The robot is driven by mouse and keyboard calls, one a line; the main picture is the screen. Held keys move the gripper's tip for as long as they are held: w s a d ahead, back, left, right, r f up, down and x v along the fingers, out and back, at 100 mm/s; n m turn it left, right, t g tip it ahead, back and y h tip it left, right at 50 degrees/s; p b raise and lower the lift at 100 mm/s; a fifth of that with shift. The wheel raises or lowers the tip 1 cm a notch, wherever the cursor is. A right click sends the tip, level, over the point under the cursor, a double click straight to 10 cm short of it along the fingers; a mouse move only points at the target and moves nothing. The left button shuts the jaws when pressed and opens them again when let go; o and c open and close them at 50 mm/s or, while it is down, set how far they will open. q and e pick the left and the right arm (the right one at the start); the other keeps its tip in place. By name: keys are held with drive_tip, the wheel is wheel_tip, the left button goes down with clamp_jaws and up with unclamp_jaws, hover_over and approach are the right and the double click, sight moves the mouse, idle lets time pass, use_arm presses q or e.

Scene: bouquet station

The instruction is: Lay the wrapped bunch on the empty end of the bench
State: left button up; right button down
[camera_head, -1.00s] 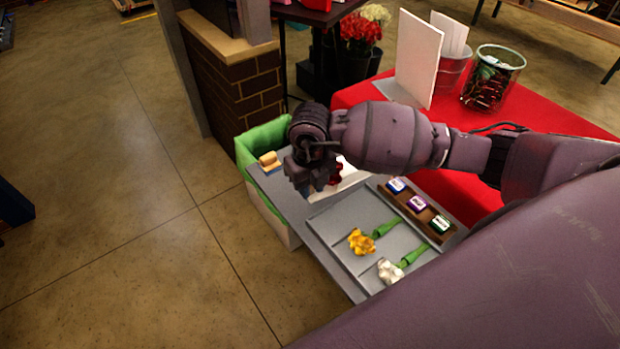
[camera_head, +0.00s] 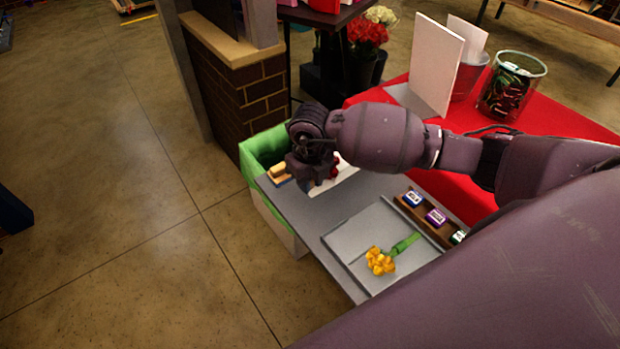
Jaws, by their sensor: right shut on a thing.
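My right gripper (camera_head: 314,184) is over the far end of the grey bench (camera_head: 300,208), pointing down. It is shut on the wrapped bunch (camera_head: 346,175), whose white wrap and a bit of red show beside and behind the fingers. Most of the bunch is hidden by my gripper and arm, so I cannot tell whether it touches the bench top. The bench top around and in front of the gripper is bare grey. My left gripper is not in view.
A grey board with a yellow flower (camera_head: 380,261) lies nearer on the bench, beside a brown rack (camera_head: 418,216) of small labelled blocks. A green-lined bin (camera_head: 259,151) stands at the far end. A tan-topped brush or block (camera_head: 280,171) is near it. A red-covered table (camera_head: 540,120) stands right.

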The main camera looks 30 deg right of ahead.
sight(310, 208)
drive_tip(key=shift+f+b, duration=1.1)
drive_tip(key=shift+f, duration=0.75)
drive_tip(key=shift+f+b, duration=0.85)
drive_tip(key=shift+f, duration=0.7)
drive_tip(key=shift+f, duration=0.2)
